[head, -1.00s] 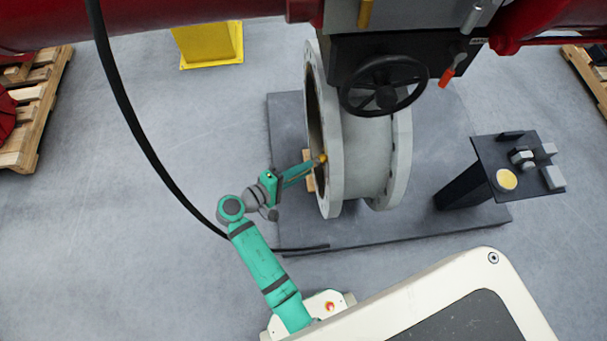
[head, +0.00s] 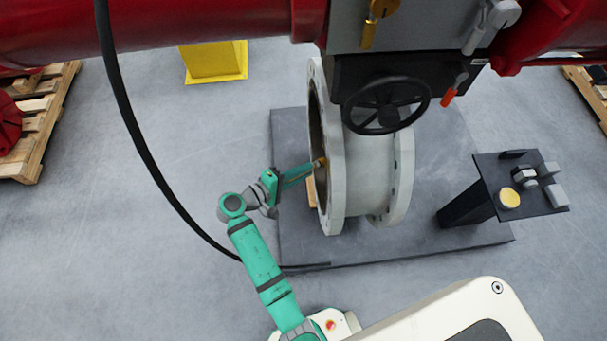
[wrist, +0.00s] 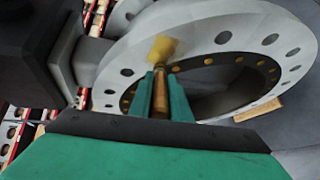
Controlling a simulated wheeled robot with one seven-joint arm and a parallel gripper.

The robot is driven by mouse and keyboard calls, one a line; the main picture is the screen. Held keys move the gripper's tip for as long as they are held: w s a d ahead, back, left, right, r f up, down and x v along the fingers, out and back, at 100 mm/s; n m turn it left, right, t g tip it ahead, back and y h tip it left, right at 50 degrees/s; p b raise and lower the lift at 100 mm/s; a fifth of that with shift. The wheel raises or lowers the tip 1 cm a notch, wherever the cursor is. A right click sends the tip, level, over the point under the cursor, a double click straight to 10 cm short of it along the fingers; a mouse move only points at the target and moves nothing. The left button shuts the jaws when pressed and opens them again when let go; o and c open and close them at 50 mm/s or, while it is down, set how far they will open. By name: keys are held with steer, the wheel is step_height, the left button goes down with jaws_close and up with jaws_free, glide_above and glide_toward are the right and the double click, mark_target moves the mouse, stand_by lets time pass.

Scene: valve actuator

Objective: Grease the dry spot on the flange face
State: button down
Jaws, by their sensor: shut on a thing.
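A black handwheel (head: 386,104) and a dark gearbox sit above the flange. A black stand (head: 482,185) at the right holds a round yellow pot (head: 509,198) and grey blocks. A black hose (head: 140,140) hangs at the left.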

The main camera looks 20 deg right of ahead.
steer(key=shift+s+r, duration=0.1)
steer(key=shift+r, duration=0.2)
steer(key=s+a, duration=0.2)
steer(key=s, duration=0.5)
stand_by(0.6)
steer(key=shift+a, duration=0.15)
steer(key=shift+w+a, duration=0.25)
steer(key=shift+a, duration=0.7)
steer(key=shift+w+a, duration=0.25)
steer(key=shift+a, duration=0.65)
steer(key=shift+w+a, duration=0.25)
steer(key=shift+a, duration=0.7)
steer(key=shift+a, duration=0.1)
steer(key=a, duration=0.1)
steer(key=w+a, duration=0.1)
steer(key=shift+a, duration=0.35)
